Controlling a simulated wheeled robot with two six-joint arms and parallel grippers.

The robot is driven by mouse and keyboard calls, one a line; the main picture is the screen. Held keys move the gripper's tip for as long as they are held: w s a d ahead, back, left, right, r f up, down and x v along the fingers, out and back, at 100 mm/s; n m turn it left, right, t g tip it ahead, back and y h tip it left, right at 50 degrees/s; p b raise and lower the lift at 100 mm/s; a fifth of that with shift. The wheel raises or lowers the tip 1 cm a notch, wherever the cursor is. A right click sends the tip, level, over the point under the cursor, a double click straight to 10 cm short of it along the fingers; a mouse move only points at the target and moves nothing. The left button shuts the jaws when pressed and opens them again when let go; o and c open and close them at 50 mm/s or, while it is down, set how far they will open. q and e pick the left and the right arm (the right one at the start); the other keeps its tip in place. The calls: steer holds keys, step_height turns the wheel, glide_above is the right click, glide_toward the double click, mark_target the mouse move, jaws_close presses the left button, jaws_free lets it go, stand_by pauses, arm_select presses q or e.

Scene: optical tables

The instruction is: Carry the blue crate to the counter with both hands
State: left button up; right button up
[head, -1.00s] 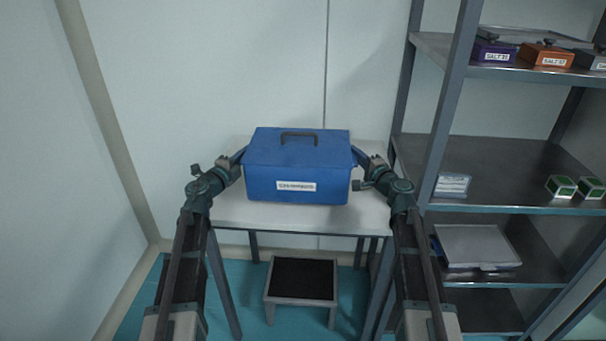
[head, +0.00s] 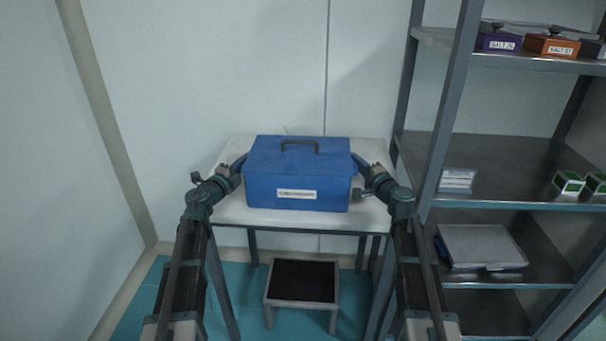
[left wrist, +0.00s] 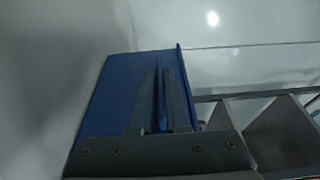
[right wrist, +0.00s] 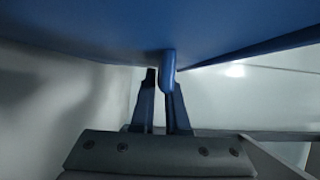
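The blue crate (head: 270,190) has a dark handle on its lid and a white label on its front. It is upright at the white-topped table (head: 235,213); I cannot tell whether its underside touches the top. My left gripper (head: 238,165) is at the crate's left side. In the left wrist view its fingers (left wrist: 162,95) close on a thin blue part of the crate. My right gripper (head: 362,164) is at the right side. In the right wrist view its fingers (right wrist: 163,88) are around a blue side grip (right wrist: 168,75) and look shut on it.
A metal shelf rack (head: 440,130) stands close on the right, holding small boxes and a grey tray (head: 482,245). A dark-topped step stool (head: 302,282) is on the floor under the table. A wall is behind the table and another at left.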

arm_select(q)
steer(key=o, duration=0.4)
steer(key=shift+r, duration=0.1)
steer(key=shift+c, duration=0.2)
arm_select(e)
steer(key=o, duration=0.4)
steer(key=shift+r, duration=0.1)
steer(key=shift+c, duration=0.2)
arm_select(q)
steer(key=v, duration=1.2)
arm_select(e)
steer(key=v, duration=1.2)
arm_select(q)
steer(key=shift+s, duration=0.1)
arm_select(e)
steer(key=shift+s, duration=0.1)
